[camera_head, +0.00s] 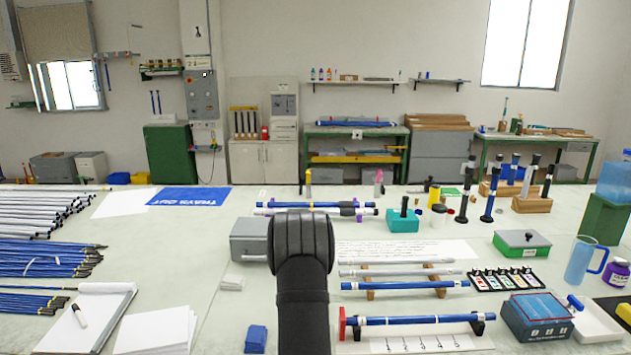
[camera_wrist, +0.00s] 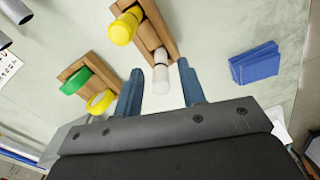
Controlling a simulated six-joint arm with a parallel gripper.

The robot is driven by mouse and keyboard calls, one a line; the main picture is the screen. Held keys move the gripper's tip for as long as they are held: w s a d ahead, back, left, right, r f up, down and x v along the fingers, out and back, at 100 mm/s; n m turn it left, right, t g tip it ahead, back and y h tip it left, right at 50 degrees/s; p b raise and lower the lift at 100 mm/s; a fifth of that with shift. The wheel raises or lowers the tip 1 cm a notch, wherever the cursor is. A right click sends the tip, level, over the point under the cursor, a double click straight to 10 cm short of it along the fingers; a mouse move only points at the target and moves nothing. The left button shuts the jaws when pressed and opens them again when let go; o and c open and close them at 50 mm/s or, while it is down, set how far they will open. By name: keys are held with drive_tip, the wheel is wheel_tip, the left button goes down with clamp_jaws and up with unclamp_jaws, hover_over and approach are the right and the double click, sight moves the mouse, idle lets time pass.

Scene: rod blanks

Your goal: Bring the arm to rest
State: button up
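My arm (camera_head: 302,265) rises dark and upright in the middle of the head view. My gripper is not visible in that view. In the wrist view my gripper (camera_wrist: 160,68) shows two blue-grey fingers spread apart. A white-capped piece (camera_wrist: 160,75) in a wooden holder (camera_wrist: 150,36) appears between the fingertips. The fingers do not visibly close on it, and I cannot tell how far below them it is. A yellow-capped piece (camera_wrist: 124,28) lies beside it in the same holder.
In the head view, blue rods (camera_head: 405,286) on supports and a grey box (camera_head: 249,240) flank my arm.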

drive_tip(key=shift+f, duration=0.45)
wheel_tip(320, 180, up, 11)
drive_tip(key=shift+r, duration=0.15)
wheel_tip(320, 180, down, 12)
drive_tip(key=shift+f, duration=0.25)
drive_tip(key=s+d+r, duration=0.6)
drive_tip(key=d+r, duration=0.5)
drive_tip(key=r, duration=0.1)
drive_tip(key=s+d+f+m+h, duration=0.1)
drive_tip(key=s+d+m, duration=0.2)
drive_tip(key=d, duration=1.1)
drive_tip(key=s+d+f+m+t+h, duration=0.1)
drive_tip(key=s+d+m, duration=0.2)
drive_tip(key=d, duration=1)
drive_tip(key=m, duration=0.3)
drive_tip(key=shift+d, duration=0.4)
